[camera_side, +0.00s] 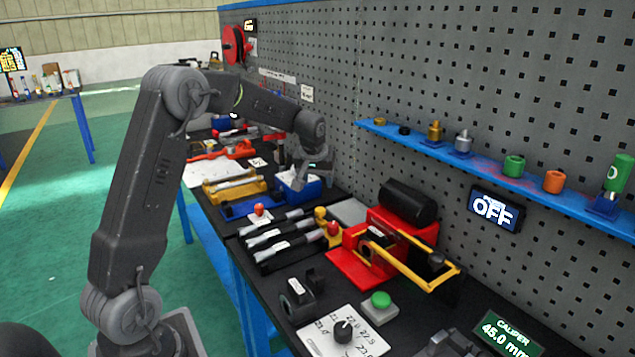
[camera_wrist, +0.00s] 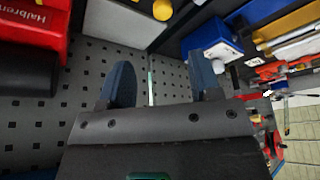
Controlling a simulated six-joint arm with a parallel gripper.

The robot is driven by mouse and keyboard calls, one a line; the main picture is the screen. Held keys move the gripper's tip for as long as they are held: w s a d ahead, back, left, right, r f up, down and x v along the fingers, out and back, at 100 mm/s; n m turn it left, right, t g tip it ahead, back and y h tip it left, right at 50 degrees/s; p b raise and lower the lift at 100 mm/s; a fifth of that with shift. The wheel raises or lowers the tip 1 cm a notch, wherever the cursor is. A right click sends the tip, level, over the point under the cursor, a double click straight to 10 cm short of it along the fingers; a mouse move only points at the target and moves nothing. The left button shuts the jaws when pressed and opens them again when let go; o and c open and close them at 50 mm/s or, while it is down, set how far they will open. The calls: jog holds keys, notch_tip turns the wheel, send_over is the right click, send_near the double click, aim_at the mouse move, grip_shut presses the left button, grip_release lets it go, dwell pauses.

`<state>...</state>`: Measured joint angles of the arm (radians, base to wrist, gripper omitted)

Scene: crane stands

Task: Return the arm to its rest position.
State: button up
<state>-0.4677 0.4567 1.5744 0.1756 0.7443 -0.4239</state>
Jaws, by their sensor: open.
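My arm arches over the workbench in the side view, with its elbow high. My gripper (camera_side: 308,176) hangs at the end of it, over or beside a blue box (camera_side: 298,190); I cannot tell the gap between them. In the wrist view my gripper (camera_wrist: 160,82) shows two dark blue fingers set well apart. Only a thin pale strip and the pegboard show between them, and nothing is held. The blue box also shows in the wrist view (camera_wrist: 213,42), beyond the right finger.
A red device with a black cylinder (camera_side: 408,203) and yellow frame stands nearby. A blue shelf (camera_side: 480,168) with small parts juts from the pegboard. Black-handled tools (camera_side: 275,233), a green button (camera_side: 381,300) and a dial panel (camera_side: 343,332) crowd the bench. Open floor lies left.

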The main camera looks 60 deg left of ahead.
jog(key=s+d+r+m+t+h, duration=0.1)
jog(key=s+d+r+m, duration=0.1)
jog(key=s+d+r, duration=0.45)
jog(key=s+d+r+m, duration=0.2)
jog(key=s+d+r, duration=0.15)
jog(key=d, duration=0.55)
jog(key=s+d+f+m+h, duration=0.1)
jog(key=s+d+m, duration=0.1)
jog(key=s+d, duration=0.3)
jog(key=s+d+f+m+t+h, duration=0.1)
jog(key=s+d+m, duration=0.2)
jog(key=s, duration=0.9)
jog(key=d, duration=0.2)
jog(key=shift+s+d, duration=0.3)
jog(key=shift+s, duration=0.05)
